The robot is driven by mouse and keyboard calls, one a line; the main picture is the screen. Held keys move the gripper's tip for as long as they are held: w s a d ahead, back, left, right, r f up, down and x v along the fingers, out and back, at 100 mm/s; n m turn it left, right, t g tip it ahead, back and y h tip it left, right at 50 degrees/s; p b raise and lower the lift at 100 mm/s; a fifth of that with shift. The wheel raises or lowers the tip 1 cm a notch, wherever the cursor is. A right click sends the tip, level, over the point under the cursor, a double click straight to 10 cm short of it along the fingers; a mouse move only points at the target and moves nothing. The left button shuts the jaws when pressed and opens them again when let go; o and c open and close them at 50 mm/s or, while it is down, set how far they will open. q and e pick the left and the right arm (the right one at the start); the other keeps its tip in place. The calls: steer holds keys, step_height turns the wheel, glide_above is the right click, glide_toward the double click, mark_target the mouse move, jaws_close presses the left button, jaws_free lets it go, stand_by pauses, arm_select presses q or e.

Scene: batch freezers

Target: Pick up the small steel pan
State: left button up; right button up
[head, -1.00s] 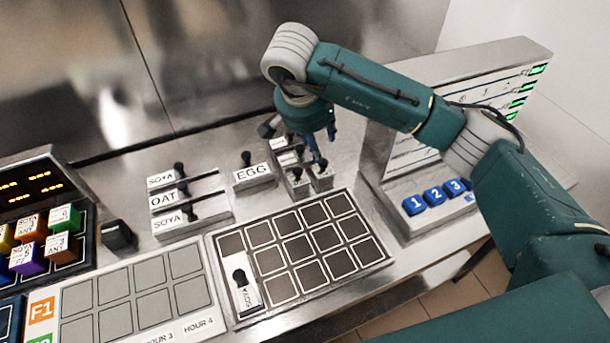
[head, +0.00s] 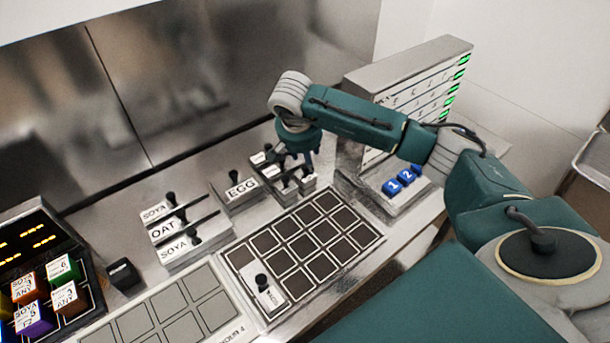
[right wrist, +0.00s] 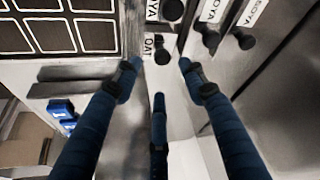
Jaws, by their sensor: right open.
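Several small steel pieces with black knobs and white labels stand in a cluster (head: 272,176) at the back of the counter; I cannot tell which is the small steel pan. My right gripper (head: 296,168) is over this cluster and hides part of it. In the right wrist view my right gripper (right wrist: 158,82) is open, its blue fingers spread around a piece labelled OAT (right wrist: 150,42) with a black knob. I cannot tell whether the fingers touch it. My left gripper is not in view.
Left of the cluster are a piece labelled EGG (head: 242,187) and a stepped SOYA and OAT rack (head: 165,230). A dark grid board (head: 236,240) holds one knobbed piece. A display console (head: 420,75) with blue numbered buttons stands right. Coloured cubes (head: 62,270) are far left.

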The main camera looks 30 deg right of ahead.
mark_target(305, 167)
steer(key=shift+a+f, duration=0.15)
steer(key=shift+f, duration=0.05)
steer(key=p+x, duration=0.2)
steer(key=x, duration=0.2)
steer(key=shift+w+a+f, duration=0.15)
steer(key=shift+w+f, duration=0.05)
steer(key=shift+w, duration=0.05)
steer(key=shift+f, duration=0.15)
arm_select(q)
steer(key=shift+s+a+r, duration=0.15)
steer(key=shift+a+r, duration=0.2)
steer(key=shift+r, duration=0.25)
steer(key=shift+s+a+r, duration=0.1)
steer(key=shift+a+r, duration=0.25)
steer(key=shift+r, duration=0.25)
arm_select(e)
jaws_close()
